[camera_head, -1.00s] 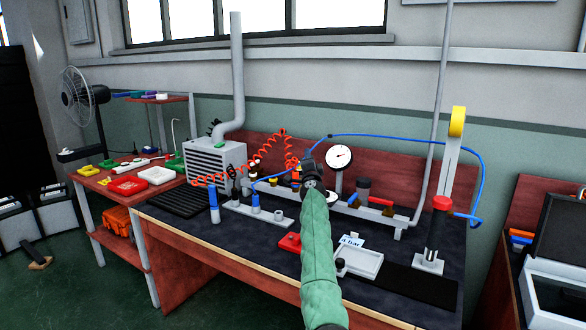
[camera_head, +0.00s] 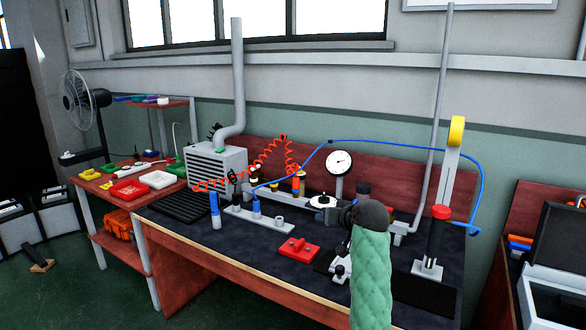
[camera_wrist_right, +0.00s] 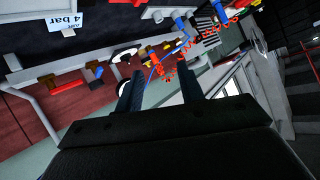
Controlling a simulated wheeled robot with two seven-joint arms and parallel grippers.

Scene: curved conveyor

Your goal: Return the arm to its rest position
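My right arm in its green sleeve (camera_head: 370,270) comes in from the bottom, right of centre in the head view, and reaches over the workbench. Its dark wrist stands in front of the bench's middle right. My right gripper (camera_head: 323,208) points left above the bench. In the right wrist view the two dark fingers of the right gripper (camera_wrist_right: 163,80) stand apart with nothing between them. The arm hides part of the bench top. My left gripper is not in view.
The dark workbench (camera_head: 185,229) holds a red block (camera_head: 299,250), a grey strip with blue-topped posts (camera_head: 258,219), a round gauge (camera_head: 339,161) and a red-capped post (camera_head: 436,240). A blue hose (camera_head: 405,143) arches above the arm. A grey vented box (camera_head: 215,164) stands at left.

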